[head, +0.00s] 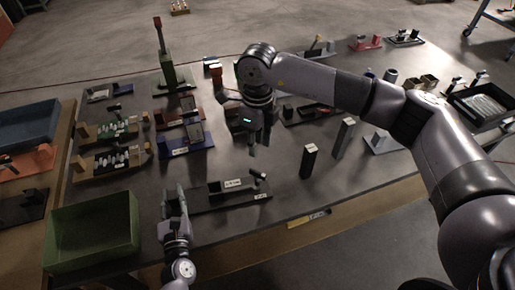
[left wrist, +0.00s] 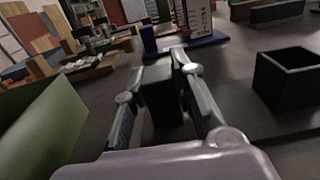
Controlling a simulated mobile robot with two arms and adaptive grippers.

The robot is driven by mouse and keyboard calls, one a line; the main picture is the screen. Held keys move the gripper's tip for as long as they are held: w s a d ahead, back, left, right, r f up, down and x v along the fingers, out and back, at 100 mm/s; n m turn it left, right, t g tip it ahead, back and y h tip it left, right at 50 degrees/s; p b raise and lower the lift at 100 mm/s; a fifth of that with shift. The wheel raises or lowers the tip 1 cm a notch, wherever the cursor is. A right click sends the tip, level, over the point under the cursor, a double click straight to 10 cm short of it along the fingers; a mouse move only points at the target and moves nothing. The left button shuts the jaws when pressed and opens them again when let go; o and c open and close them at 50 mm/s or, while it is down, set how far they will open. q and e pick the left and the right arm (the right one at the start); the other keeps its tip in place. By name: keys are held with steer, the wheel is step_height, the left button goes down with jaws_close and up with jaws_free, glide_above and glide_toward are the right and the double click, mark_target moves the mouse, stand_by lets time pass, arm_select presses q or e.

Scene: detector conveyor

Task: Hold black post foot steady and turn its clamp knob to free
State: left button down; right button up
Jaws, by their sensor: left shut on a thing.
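A long black base (head: 240,197) lies near the table's front edge, with a labelled block (head: 215,188) and a small knob-like part (head: 262,176) at its right end. My left gripper (head: 176,200) is at the base's left end. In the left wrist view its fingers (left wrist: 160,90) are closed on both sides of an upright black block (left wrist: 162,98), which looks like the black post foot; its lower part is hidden. My right gripper (head: 257,145) points down above and behind the base, apart from it. Its fingers overlap in the picture, so its opening is unclear.
A green open bin (head: 92,236) stands at the front left, close to my left gripper. A blue fixture (head: 186,147) and a green post (head: 168,72) stand behind. Two dark upright posts (head: 309,160) (head: 343,137) stand to the right. The table's front right is mostly clear.

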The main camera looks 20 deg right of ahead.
mark_target(258, 172)
stand_by(0.3)
step_height(258, 172, down, 12)
stand_by(0.6)
steer(key=shift+c, duration=0.5)
jaws_close()
